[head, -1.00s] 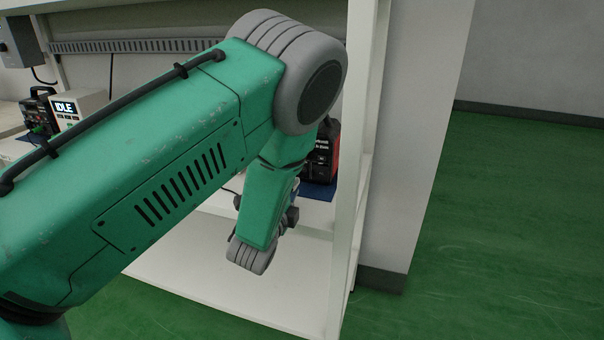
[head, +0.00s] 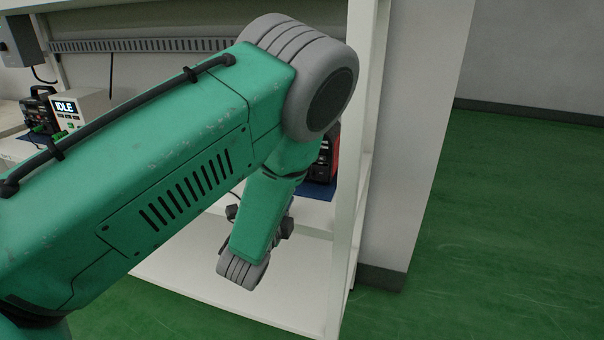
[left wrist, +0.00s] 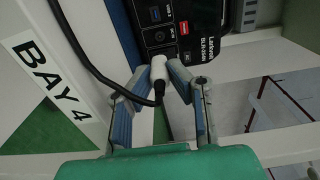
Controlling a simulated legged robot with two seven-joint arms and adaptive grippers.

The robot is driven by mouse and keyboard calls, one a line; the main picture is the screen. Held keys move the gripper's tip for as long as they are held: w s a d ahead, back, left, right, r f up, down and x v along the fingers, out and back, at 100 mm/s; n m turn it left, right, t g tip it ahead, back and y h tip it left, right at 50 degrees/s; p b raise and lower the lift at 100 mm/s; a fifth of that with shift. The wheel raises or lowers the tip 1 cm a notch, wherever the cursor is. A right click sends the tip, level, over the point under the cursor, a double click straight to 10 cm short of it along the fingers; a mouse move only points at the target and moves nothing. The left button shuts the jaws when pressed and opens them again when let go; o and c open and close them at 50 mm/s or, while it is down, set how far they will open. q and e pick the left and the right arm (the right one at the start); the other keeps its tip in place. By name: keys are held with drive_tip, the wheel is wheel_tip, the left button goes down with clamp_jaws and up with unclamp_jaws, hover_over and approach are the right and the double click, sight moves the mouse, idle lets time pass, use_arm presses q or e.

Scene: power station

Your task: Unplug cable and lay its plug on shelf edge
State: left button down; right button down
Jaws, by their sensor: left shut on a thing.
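In the left wrist view, my left gripper (left wrist: 159,72) is shut on the white plug (left wrist: 158,67). The black cable (left wrist: 92,65) loops from the plug's rear round to the left and up. The plug's tip is at the lower edge of the black unit's panel (left wrist: 180,28); I cannot tell whether it is still in a socket. In the head view, the red and black unit (head: 324,165) stands on the shelf, partly behind my left arm. My arm hides the plug and most of the gripper there. My right gripper is not in view.
The white shelf post (head: 352,210) stands right of my left arm. A lower white board (head: 190,270) is bare. A blue mat (head: 318,190) lies under the unit. An "IDLE" box (head: 80,110) stands at left. A "BAY 4" sign (left wrist: 48,82) marks a white surface.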

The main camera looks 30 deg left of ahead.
use_arm(q)
drive_tip(key=shift+f+b, duration=0.45)
drive_tip(key=shift+f, duration=0.15)
idle(0.3)
drive_tip(key=c, duration=1.4)
unclamp_jaws()
drive_tip(key=shift+r, duration=0.1)
drive_tip(key=shift+c, duration=0.2)
drive_tip(key=shift+s+d+f, duration=0.15)
drive_tip(key=shift+s+f, duration=0.05)
drive_tip(key=shift+f, duration=0.15)
drive_tip(key=v, duration=1.1)
drive_tip(key=shift+s+r, duration=0.25)
drive_tip(key=shift+r, duration=0.15)
drive_tip(key=shift+f, duration=0.1)
